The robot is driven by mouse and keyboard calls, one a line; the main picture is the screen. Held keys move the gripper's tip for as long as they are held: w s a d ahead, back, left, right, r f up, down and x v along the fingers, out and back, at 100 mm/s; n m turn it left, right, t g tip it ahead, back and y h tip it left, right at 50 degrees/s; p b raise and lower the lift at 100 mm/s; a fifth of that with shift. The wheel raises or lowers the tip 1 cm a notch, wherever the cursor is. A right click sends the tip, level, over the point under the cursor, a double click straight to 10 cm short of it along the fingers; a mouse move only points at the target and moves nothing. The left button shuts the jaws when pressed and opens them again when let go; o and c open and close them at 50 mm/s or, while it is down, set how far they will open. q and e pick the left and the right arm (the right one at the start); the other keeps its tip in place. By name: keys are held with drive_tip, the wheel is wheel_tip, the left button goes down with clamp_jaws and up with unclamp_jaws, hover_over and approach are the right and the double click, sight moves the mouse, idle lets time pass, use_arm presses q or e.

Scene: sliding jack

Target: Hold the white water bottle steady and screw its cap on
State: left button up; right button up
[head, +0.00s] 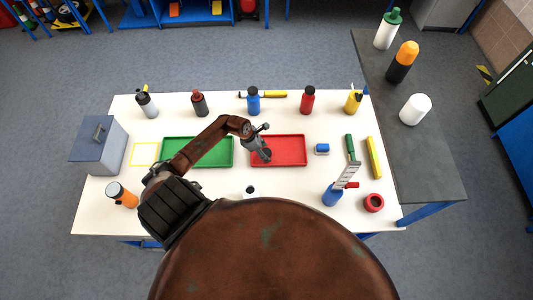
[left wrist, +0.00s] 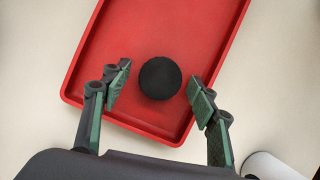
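A round black cap (left wrist: 160,78) lies in the red tray (left wrist: 225,25). In the left wrist view it sits between the two green-padded fingers of my left gripper (left wrist: 155,95), with a gap on each side. The gripper is open; I cannot tell how far above the tray it is. In the head view my left gripper (head: 265,150) reaches over the left part of the red tray and largely hides the cap. A white bottle (head: 249,194) with a dark top stands at the table's near edge, partly hidden by my body. My right gripper is not in view.
A green tray (head: 222,165) lies left of the red one. Several bottles line the back edge, among them a blue bottle (head: 253,104). A grey box (head: 92,153) stands at left.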

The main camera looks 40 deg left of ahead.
sight(268, 151)
use_arm(q)
drive_tip(key=c, duration=0.7)
drive_tip(key=shift+c, duration=0.2)
drive_tip(key=shift+r, duration=0.45)
wheel_tip(268, 151, up, 2)
drive_tip(key=shift+r+b, duration=0.1)
drive_tip(key=shift+b, duration=0.5)
drive_tip(key=shift+s+a+r+b, duration=0.4)
drive_tip(key=shift+s+a+r, duration=0.75)
drive_tip(key=shift+s+r, duration=0.7)
drive_tip(key=shift+s+a+r+b, duration=0.35)
drive_tip(key=shift+s+a+r, duration=0.95)
drive_tip(key=shift+s, duration=0.9)
drive_tip(key=shift+s+a+r+b, duration=0.4)
drive_tip(key=shift+s+a+r, duration=0.6)
drive_tip(key=shift+s+r, duration=0.95)
drive_tip(key=shift+f, duration=0.15)
